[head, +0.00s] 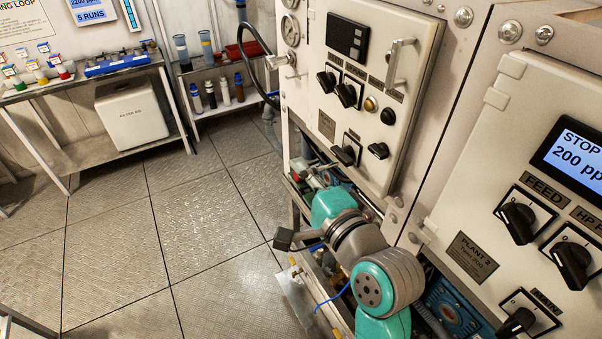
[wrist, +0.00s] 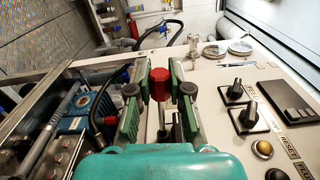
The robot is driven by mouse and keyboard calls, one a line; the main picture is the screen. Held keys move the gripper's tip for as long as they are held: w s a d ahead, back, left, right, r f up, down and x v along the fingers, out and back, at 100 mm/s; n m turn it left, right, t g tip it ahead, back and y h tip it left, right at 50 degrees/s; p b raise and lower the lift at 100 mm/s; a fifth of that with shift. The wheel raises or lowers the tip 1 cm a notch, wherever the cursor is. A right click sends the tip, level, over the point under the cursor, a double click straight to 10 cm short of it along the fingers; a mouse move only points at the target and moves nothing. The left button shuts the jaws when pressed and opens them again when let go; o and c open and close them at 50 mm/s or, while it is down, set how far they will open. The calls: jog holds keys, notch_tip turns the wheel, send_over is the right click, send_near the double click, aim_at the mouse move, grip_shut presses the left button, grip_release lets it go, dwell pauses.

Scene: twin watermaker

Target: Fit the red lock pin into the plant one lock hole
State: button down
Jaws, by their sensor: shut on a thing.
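The red lock pin (wrist: 160,84) shows its thick red head between the two green fingers of my gripper (wrist: 160,82) in the wrist view. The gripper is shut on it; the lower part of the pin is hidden. In the wrist view this panel (wrist: 222,70) lies to the right of the fingers. A black knob (wrist: 177,131) shows just below the pin. I cannot make out the lock hole.
Black knobs (head: 345,95) and a metal handle (head: 399,62) stick out of the panel. Open pipework and a blue pump (wrist: 88,103) lie left of the fingers. A second panel marked Plant 2 (head: 476,257) stands at right. The floor (head: 220,230) at left is clear.

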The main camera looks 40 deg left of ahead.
aim_at(321, 168)
jog(key=shift+w+d+f, duration=0.1)
jog(key=shift+w+d, duration=0.15)
jog(key=shift+w, duration=0.35)
jog(key=shift+w+d+f, duration=0.1)
jog(key=shift+w+d, duration=0.15)
jog(key=shift+w, duration=0.4)
jog(key=shift+w+d, duration=0.25)
jog(key=shift+w, duration=0.35)
jog(key=c, duration=1)
grip_release()
jog(key=v, duration=0.7)
jog(key=shift+d, duration=0.2)
